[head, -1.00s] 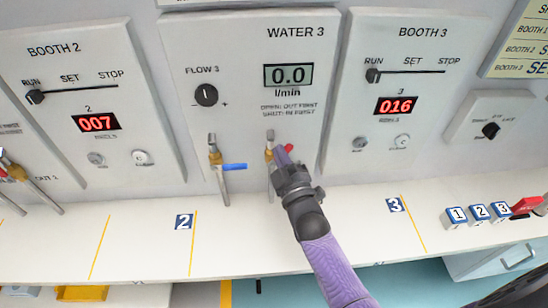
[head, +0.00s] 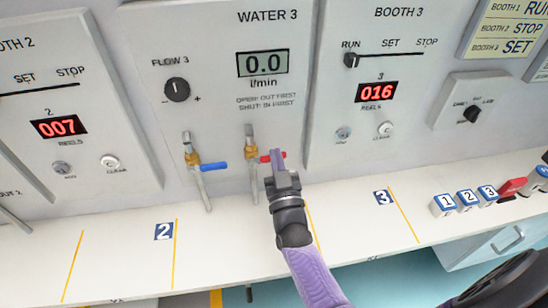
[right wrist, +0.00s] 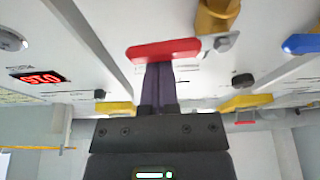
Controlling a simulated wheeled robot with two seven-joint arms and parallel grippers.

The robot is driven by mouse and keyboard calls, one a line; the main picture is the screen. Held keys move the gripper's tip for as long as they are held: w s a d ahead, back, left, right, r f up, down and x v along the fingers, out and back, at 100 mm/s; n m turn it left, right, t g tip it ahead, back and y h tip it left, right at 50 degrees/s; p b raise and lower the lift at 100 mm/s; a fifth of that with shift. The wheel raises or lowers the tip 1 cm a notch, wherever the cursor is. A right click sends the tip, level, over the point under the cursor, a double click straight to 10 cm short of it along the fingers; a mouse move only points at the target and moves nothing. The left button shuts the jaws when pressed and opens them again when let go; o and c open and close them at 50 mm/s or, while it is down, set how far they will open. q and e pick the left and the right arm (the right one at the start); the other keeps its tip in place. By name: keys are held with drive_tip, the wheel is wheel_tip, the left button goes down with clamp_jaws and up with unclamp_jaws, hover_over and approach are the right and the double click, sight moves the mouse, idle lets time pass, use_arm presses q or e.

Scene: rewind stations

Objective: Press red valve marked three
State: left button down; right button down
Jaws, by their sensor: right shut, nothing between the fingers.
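The red valve handle (head: 265,158) is on the right-hand brass tap under the WATER 3 panel (head: 225,25). My right gripper (head: 277,155) is shut and empty, its fingertips at the handle and hiding part of it. In the right wrist view the red handle (right wrist: 163,49) lies level across the tips of my shut fingers (right wrist: 159,68). The fingers look touching or very close; I cannot tell which. The brass valve body (right wrist: 215,16) is beside it. The flow display (head: 263,63) reads 0.0. My left gripper is not in view.
A blue valve handle (head: 215,167) sits on the tap to the left. The FLOW 3 knob (head: 177,89) is above it. The white shelf (head: 225,240) below is mostly clear, with numbered blocks (head: 467,199) at the right.

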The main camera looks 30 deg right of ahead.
drive_tip(key=shift+d+f, duration=0.1)
drive_tip(key=shift+f, duration=0.2)
idle(0.5)
wheel_tip(320, 180, up, 4)
drive_tip(key=p, duration=0.3)
drive_tip(key=p+v, duration=0.1)
drive_tip(key=v, duration=0.9)
